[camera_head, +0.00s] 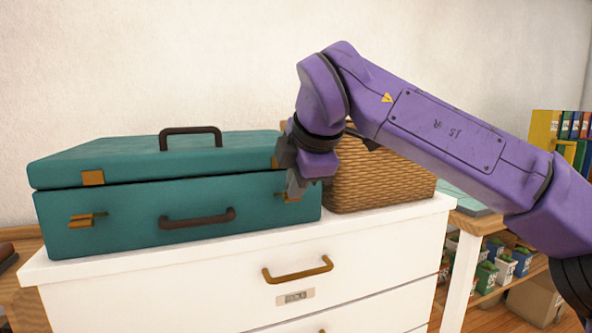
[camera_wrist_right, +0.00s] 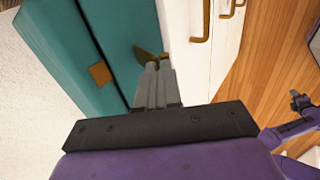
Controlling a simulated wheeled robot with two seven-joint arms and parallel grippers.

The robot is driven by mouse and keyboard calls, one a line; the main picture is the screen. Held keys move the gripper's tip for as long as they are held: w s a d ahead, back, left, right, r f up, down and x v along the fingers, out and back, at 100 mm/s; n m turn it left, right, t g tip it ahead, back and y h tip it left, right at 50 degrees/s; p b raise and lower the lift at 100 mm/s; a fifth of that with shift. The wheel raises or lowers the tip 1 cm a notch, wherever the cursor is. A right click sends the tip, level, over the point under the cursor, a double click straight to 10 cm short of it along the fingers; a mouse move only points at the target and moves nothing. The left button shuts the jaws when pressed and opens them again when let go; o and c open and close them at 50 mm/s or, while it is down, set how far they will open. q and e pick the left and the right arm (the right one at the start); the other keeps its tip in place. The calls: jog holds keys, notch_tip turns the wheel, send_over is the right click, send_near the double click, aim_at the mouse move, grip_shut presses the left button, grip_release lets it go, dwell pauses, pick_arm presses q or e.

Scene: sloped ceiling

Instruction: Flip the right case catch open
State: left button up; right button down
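The teal case (camera_head: 180,205) lies on a white chest of drawers, with its lid down. Its right catch (camera_head: 289,197) is a small brass piece on the front, partly hidden by my right gripper; it also shows in the right wrist view (camera_wrist_right: 147,54). A brass plate (camera_wrist_right: 100,73) sits on the lid above it. My right gripper (camera_head: 296,186) has its fingers together, with the tips right at the catch; whether they touch it I cannot tell. The left catch (camera_head: 87,219) sticks out from the front. A purple arm part of mine (camera_wrist_right: 297,125) shows at the right wrist view's edge.
The case has dark handles on its lid (camera_head: 190,131) and front (camera_head: 197,219). A wicker basket (camera_head: 380,180) stands close to its right, behind my arm. The white chest (camera_head: 220,285) has brass drawer handles. A shelf with small pots and binders is at the right.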

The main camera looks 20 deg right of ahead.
jog(key=shift+w+r, duration=0.15)
jog(key=shift+w, duration=0.1)
jog(key=p+v, duration=0.3)
jog(key=v, duration=1.1)
jog(key=shift+w+r, duration=0.15)
jog(key=shift+r, duration=0.1)
